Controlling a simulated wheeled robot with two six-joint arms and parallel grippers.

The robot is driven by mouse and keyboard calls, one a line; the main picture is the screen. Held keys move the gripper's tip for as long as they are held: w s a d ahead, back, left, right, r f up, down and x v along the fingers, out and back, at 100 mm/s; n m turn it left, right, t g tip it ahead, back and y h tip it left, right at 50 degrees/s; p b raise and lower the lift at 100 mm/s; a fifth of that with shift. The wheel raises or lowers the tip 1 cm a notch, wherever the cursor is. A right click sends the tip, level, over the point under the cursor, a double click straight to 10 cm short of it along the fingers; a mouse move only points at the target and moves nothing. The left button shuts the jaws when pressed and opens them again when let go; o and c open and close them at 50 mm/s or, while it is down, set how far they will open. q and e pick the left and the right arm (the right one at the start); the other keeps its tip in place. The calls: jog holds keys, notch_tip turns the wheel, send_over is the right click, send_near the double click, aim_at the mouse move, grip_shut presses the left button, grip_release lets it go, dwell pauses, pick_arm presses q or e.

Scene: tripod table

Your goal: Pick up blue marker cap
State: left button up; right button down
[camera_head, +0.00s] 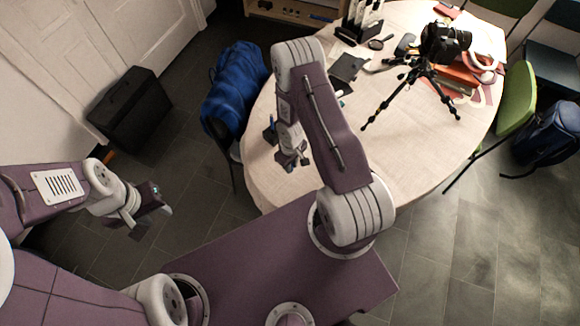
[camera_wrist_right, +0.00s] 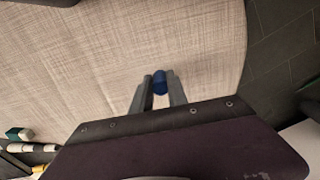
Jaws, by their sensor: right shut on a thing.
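The blue marker cap (camera_wrist_right: 160,83) shows in the right wrist view as a small blue piece between the tips of my right gripper (camera_wrist_right: 159,90). The two grey fingers are shut on it, over the light tabletop. In the head view my right gripper (camera_head: 291,160) is at the left part of the table, and I cannot make out the cap there. My left gripper (camera_head: 150,213) is over the floor left of the table, its fingers apart and empty.
The table (camera_head: 430,165) holds a camera on a black tripod (camera_head: 412,80) and clutter at the back. A chair with a blue cloth (camera_head: 237,85) stands at its left edge, a green chair (camera_head: 516,98) at its right. White and dark pieces (camera_wrist_right: 30,147) lie at lower left in the wrist view.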

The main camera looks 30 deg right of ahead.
notch_tip(320, 180, up, 4)
jog(key=p, duration=0.4)
jog(key=s+b, duration=0.1)
jog(key=b, duration=0.1)
jog(key=s+b, duration=0.1)
jog(key=b, duration=0.2)
jog(key=shift+s+a+r+b, duration=0.15)
jog(key=shift+s+r+b, duration=0.05)
jog(key=shift+b, duration=0.15)
jog(key=s+a+r+p, duration=0.1)
jog(key=s+r+p, duration=0.5)
jog(key=s, duration=0.3)
jog(key=shift+r, duration=0.35)
